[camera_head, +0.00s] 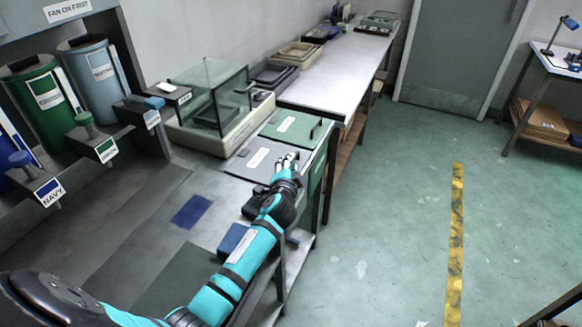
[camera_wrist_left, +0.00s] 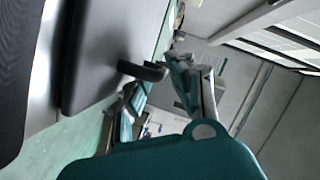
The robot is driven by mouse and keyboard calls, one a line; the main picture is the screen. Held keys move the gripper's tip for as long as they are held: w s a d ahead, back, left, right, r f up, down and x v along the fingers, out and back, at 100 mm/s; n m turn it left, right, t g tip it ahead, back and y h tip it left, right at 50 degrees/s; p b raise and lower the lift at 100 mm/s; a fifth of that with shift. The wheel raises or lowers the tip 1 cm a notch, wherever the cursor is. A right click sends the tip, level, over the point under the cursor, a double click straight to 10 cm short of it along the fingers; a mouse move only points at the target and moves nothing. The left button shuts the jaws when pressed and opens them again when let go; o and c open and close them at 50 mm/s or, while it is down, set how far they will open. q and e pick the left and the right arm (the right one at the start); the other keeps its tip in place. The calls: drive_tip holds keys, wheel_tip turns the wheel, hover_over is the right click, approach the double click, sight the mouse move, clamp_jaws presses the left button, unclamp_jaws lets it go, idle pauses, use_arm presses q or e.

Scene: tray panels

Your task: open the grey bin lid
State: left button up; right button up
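The grey bin lid (camera_head: 246,158) is a flat grey panel with a white label, set in the bench top beside a green lid (camera_head: 285,121). It looks closed and level. My left gripper (camera_head: 285,160) is over the lid's right-hand part, near its front edge. Its fingertips look apart, with nothing seen held. In the left wrist view the grey lid (camera_wrist_left: 108,45) fills the upper left, and a dark handle (camera_wrist_left: 143,70) sticks out from it. A finger (camera_wrist_left: 190,85) shows to the handle's right, with a gap between. My right gripper is not in view.
A clear-walled box (camera_head: 208,95) stands behind the lids. Green and grey canisters (camera_head: 42,98) are at the left. A blue block (camera_head: 236,240) lies near the bench front. A long table (camera_head: 335,72) with trays extends behind.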

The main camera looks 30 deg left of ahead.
use_arm(q)
drive_tip(key=shift+x, duration=0.75)
drive_tip(key=shift+w+a+f+b, duration=0.2)
drive_tip(key=shift+w+b, duration=0.25)
drive_tip(key=shift+w, duration=0.05)
drive_tip(key=shift+r, duration=0.1)
clamp_jaws()
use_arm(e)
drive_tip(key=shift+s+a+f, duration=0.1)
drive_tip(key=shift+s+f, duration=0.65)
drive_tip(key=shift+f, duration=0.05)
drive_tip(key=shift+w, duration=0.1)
